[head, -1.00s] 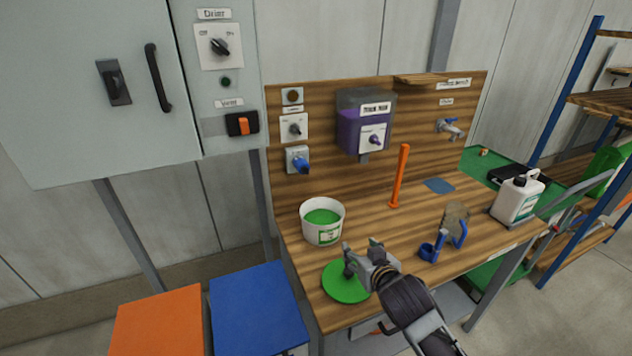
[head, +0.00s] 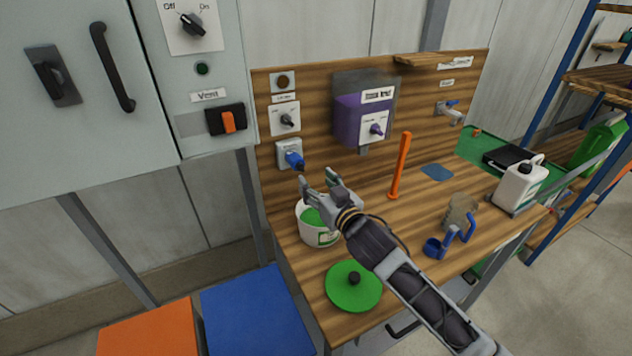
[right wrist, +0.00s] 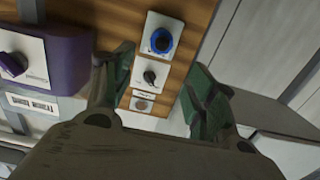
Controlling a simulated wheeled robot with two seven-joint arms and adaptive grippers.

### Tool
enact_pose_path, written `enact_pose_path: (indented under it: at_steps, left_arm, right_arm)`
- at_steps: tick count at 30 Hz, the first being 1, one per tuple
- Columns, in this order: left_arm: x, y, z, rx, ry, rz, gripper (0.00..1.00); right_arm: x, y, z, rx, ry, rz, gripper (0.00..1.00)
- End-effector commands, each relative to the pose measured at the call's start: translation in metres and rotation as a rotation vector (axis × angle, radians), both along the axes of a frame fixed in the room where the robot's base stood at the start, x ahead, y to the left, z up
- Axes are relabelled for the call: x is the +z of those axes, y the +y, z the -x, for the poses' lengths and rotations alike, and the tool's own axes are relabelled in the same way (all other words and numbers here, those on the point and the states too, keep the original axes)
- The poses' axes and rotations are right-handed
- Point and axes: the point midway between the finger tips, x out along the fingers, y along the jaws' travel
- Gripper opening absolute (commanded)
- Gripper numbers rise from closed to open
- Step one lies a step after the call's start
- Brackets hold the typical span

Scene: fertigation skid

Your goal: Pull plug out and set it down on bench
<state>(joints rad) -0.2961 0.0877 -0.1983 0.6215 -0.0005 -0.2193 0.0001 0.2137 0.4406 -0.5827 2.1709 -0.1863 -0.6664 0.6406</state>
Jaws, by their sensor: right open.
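The blue plug (head: 294,161) sits in a white socket plate (head: 284,149) low on the left of the wooden back panel. My right gripper (head: 314,182) is open and empty, just below and in front of the plug, apart from it, above the white bucket (head: 318,236). In the right wrist view, the plug (right wrist: 161,40) shows end-on, beyond the gap between the green-padded fingertips (right wrist: 157,72). The wooden bench (head: 400,280) stands below, with bare wood around its middle. My left gripper is not in view.
A green lid (head: 354,287) with a dark knob lies on the bench front. An orange upright handle (head: 399,166), a purple dispenser (head: 362,118), a blue-handled jug (head: 460,219) and a white canister (head: 522,187) are to the right. A grey cabinet (head: 80,110) hangs at the left.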

Motion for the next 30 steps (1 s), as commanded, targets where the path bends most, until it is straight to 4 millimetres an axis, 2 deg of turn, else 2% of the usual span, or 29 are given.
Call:
enact_pose_path:
  at_steps: [7,14,30]
  left_arm:
    - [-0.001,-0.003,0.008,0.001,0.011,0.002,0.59]
    - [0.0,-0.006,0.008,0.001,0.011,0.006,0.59]
    - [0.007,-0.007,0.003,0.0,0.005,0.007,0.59]
  right_arm:
    - [0.0,0.0,0.0,0.0,0.0,0.0,0.57]
    - [0.001,0.002,-0.005,0.0,-0.001,0.0,0.57]
    - [-0.002,0.019,-0.047,-0.001,0.0,-0.001,0.57]
